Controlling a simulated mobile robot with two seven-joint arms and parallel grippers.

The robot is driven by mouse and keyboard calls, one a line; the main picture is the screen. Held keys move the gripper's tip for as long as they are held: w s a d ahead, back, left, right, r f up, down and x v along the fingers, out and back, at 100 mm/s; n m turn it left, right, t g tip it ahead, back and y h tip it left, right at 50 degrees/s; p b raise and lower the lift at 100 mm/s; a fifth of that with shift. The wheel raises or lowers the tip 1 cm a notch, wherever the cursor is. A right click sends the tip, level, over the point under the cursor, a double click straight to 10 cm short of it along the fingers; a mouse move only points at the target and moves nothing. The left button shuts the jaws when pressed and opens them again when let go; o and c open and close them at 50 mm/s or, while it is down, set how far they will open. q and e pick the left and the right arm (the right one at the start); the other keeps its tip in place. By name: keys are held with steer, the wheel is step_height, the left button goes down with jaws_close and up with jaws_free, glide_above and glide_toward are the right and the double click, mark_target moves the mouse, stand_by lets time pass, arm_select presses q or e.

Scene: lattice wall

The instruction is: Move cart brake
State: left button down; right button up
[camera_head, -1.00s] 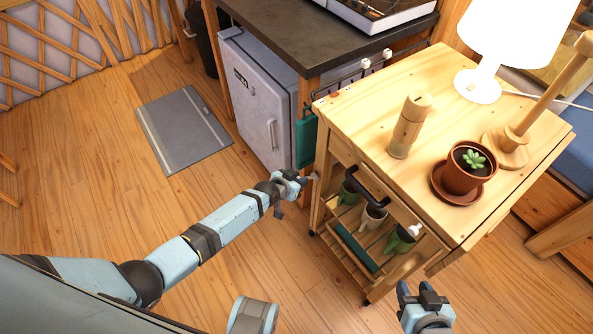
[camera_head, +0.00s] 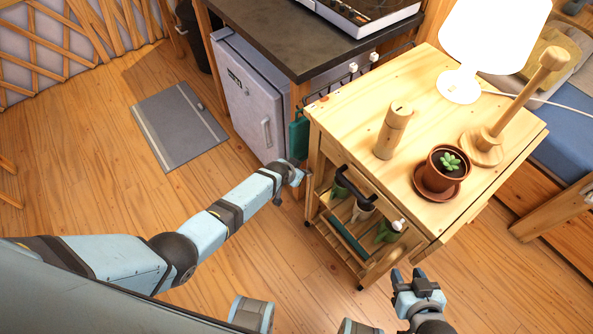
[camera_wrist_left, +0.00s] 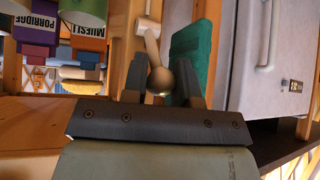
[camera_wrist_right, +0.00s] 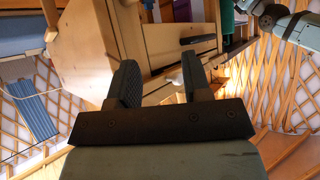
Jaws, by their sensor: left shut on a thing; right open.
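The wooden cart (camera_head: 338,95) stands ahead of me, with a dark handle (camera_head: 357,184) on its front. My left gripper (camera_head: 299,176) is low at the cart's left front leg. In the left wrist view, a wooden lever with a round knob (camera_wrist_left: 160,79) lies between the fingers, and the gripper (camera_wrist_left: 162,88) is shut on it. I cannot be sure that this lever is the brake. My right gripper (camera_head: 417,280) is open and empty, apart from the cart's front right side. Its spread fingers show in the right wrist view (camera_wrist_right: 160,85).
On the cart stand a wooden bottle (camera_head: 392,132), a potted plant (camera_head: 440,172), a white lamp (camera_head: 490,38) and a wooden stand (camera_head: 482,148). A grey fridge (camera_head: 252,95) is close on the left. A grey mat (camera_head: 180,125) lies on open floor. A bed (camera_head: 565,150) is at right.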

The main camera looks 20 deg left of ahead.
arm_select(q)
steer(key=shift+w+a+r, duration=0.1)
steer(key=c, duration=0.9)
jaws_free()
steer(key=p+v, duration=0.3)
steer(key=v, duration=1.1)
steer(key=shift+p, duration=0.3)
steer(key=s+r+t+p, duration=0.1)
steer(key=s+r+p, duration=0.2)
steer(key=s+r, duration=0.5)
steer(key=s+a+r+n+t+p, duration=0.1)
steer(key=s+r+t+p, duration=0.1)
steer(key=s+r, duration=0.6)
steer(key=s+p, duration=0.1)
steer(key=s, duration=0.6)
steer(key=shift+n+p, duration=0.3)
steer(key=shift+p, duration=0.05)
